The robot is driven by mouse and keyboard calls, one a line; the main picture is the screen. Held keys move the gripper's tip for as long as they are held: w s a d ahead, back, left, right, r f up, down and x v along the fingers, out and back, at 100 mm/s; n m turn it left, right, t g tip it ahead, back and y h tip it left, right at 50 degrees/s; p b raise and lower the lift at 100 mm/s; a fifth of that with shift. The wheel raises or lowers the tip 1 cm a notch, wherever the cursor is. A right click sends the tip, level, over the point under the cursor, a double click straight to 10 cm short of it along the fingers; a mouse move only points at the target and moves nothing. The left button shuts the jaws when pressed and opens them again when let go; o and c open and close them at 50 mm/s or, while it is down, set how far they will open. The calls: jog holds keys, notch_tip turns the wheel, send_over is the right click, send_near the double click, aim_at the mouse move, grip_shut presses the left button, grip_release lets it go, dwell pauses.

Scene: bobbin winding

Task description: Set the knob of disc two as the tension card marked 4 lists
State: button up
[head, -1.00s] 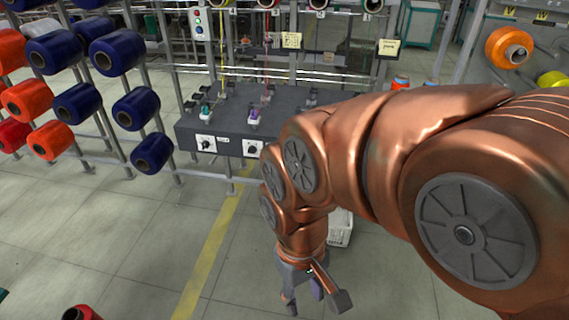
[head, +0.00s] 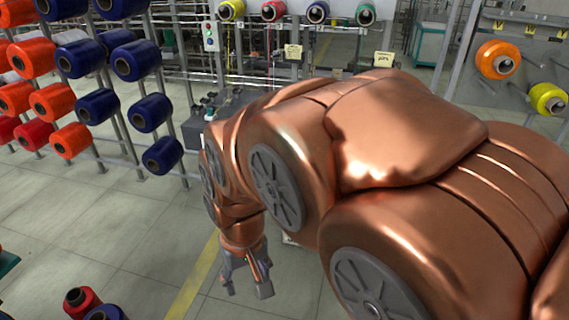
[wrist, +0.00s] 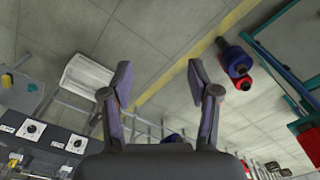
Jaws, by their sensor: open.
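The dark tension box (head: 192,130) is mostly hidden behind my arm in the head view. I cannot tell which is disc two's. Two pale cards, a left card (head: 293,51) and a right card (head: 383,58), hang behind the box; their writing is too small to read. My gripper (head: 247,286) is open and empty, low over the floor, apart from the box; its fingers also show in the wrist view (wrist: 159,84).
A rack of blue and orange bobbins (head: 90,75) stands at left. Red and blue bobbins (wrist: 237,63) stand near a teal frame (wrist: 285,80). Open floor with a yellow line (head: 201,275) lies between.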

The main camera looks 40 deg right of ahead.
jog(key=w+d+f+m+t+h+b, duration=0.2)
jog(key=w+d+f+m+t+b, duration=0.15)
jog(key=w+d, duration=0.75)
jog(key=w+d+f+m+t+h+b, duration=0.25)
jog(key=w+d+f+m, duration=0.2)
jog(key=w+d, duration=0.65)
jog(key=w+d+f+m+t+h+b, duration=0.1)
jog(key=w+d+f+m+h+b, duration=0.1)
jog(key=w+d, duration=0.4)
jog(key=w+d+f+m+t+h+b, duration=0.1)
jog(key=w+d+f+m+h+b, duration=0.1)
jog(key=d, duration=1.1)
jog(key=w+d+f+m+t+h+b, duration=0.2)
jog(key=w+d+f+h, duration=0.3)
jog(key=w+d, duration=0.4)
jog(key=shift+w+d+f+h+b, duration=0.15)
jog(key=shift+w+f+h+b, duration=0.25)
jog(key=shift+h+b, duration=0.3)
grip_shut()
